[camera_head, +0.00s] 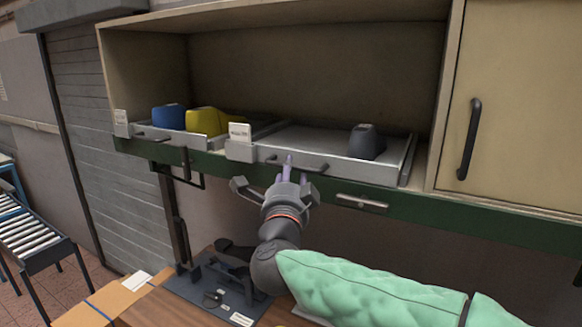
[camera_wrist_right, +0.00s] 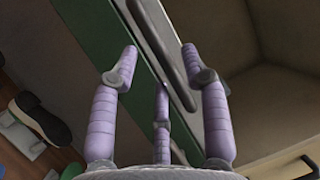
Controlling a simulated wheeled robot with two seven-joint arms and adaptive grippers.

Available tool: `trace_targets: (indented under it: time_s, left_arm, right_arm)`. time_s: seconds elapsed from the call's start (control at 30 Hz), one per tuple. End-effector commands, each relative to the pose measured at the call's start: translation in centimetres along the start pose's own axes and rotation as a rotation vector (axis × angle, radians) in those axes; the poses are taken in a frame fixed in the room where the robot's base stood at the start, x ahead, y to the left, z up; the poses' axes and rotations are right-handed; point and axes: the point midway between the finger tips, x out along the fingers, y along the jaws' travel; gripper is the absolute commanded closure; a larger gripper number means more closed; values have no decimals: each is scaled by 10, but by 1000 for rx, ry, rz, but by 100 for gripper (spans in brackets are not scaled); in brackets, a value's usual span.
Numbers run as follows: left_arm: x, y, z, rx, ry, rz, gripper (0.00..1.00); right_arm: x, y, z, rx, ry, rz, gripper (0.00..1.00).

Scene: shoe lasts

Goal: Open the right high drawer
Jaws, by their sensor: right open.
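The right high drawer (camera_head: 310,142) is a grey tray with a low front on the shelf, holding a dark grey shoe last (camera_head: 367,142). Its bar handle (camera_head: 297,163) is on the front; in the right wrist view the handle (camera_wrist_right: 150,35) is a dark bar running diagonally. My right gripper (camera_head: 284,170) has its purple fingers raised just at the handle in the head view. In the right wrist view the gripper (camera_wrist_right: 159,65) is open, with the bar beyond and between its spread fingertips. Contact with the bar cannot be told. My left gripper is out of view.
A left drawer (camera_head: 165,142) holds blue and yellow lasts (camera_head: 205,121). A green beam (camera_head: 450,208) runs below the shelf. A closed cabinet door (camera_head: 530,100) with a dark handle stands right. A wooden bench (camera_head: 165,312) with a dark fixture lies below.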

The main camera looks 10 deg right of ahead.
Motion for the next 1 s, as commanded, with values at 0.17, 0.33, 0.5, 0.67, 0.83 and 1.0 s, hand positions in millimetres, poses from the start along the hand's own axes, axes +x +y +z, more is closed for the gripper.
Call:
trace_targets:
  time_s: [0.17, 0.33, 0.5, 0.67, 0.83, 1.0]
  left_arm:
    - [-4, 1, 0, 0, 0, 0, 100]
    - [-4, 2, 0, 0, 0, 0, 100]
    - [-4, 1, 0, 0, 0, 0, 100]
    - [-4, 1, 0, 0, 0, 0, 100]
    - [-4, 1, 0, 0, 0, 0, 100]
    - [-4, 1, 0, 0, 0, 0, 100]
  right_arm:
    - [21, 0, 0, -1, 1, 0, 54]
    - [27, -1, 0, 0, -1, -1, 54]
    - [28, 0, 0, 0, -1, -1, 54]
    - [28, 0, 0, 0, -1, -1, 77]
    - [27, 0, 0, 0, -1, 0, 100]
    - [26, 0, 1, 0, -1, -1, 100]
